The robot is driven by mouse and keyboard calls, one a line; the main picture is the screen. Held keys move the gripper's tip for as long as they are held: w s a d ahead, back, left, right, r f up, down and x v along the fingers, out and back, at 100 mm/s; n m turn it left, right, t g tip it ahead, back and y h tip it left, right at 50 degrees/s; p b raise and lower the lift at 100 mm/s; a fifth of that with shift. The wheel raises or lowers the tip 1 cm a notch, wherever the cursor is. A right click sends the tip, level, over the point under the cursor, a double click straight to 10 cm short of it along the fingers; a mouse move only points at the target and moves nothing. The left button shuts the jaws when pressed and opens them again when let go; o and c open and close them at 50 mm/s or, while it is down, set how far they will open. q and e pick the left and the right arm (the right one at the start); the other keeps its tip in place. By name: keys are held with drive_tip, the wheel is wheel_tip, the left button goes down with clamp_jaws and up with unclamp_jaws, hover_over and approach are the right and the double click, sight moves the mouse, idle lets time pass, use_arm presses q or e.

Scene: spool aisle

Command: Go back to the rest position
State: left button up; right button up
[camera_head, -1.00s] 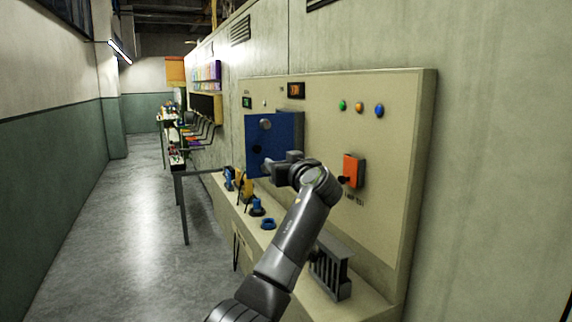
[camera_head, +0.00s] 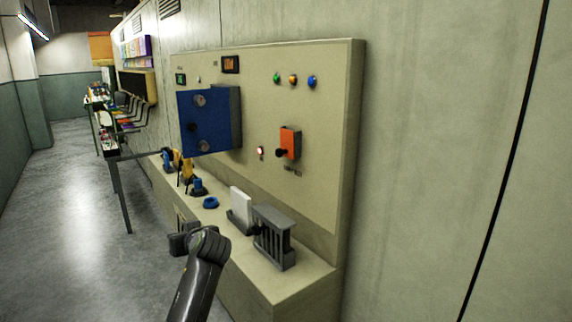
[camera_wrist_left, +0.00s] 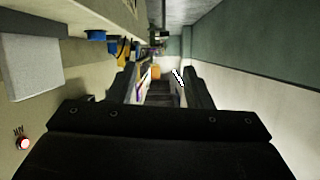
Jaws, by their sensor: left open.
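My left gripper (camera_head: 180,243) is low in front of the bench, clear of the wall panel (camera_head: 335,120) and apart from everything on it. In the left wrist view its two fingers (camera_wrist_left: 160,88) stand apart with nothing between them. That view is upside down and looks along the aisle. My right gripper is in neither view.
The panel carries a blue box (camera_head: 205,122), an orange switch box (camera_head: 290,141) and a lit red button (camera_head: 260,150). The ledge holds a blue ring (camera_head: 210,203), a white plate (camera_head: 240,208) and a dark slotted rack (camera_head: 273,238). The aisle floor (camera_head: 75,215) is clear at left.

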use_arm(q)
drive_tip(key=s+a+f+m+g+h, duration=0.1)
drive_tip(key=s+a+f+g+h, duration=0.15)
drive_tip(key=s+f, duration=0.9)
drive_tip(key=s+a+f+m+g+h, duration=0.15)
drive_tip(key=s+a+f, duration=0.25)
drive_tip(key=s+f, duration=0.7)
drive_tip(key=s+d+f+m+g+h, duration=0.1)
drive_tip(key=s+d+m+g+h, duration=0.15)
drive_tip(key=s, duration=2.45)
wheel_tip(320, 180, down, 24)
drive_tip(key=a+g+p, duration=0.1)
drive_tip(key=a+g, duration=0.1)
drive_tip(key=s+d+f+g+p, duration=0.1)
drive_tip(key=s+f, duration=1.3)
drive_tip(key=s, duration=0.1)
drive_tip(key=shift+s+m+h, duration=0.25)
drive_tip(key=shift+m+h, duration=0.05)
drive_tip(key=shift+h, duration=0.15)
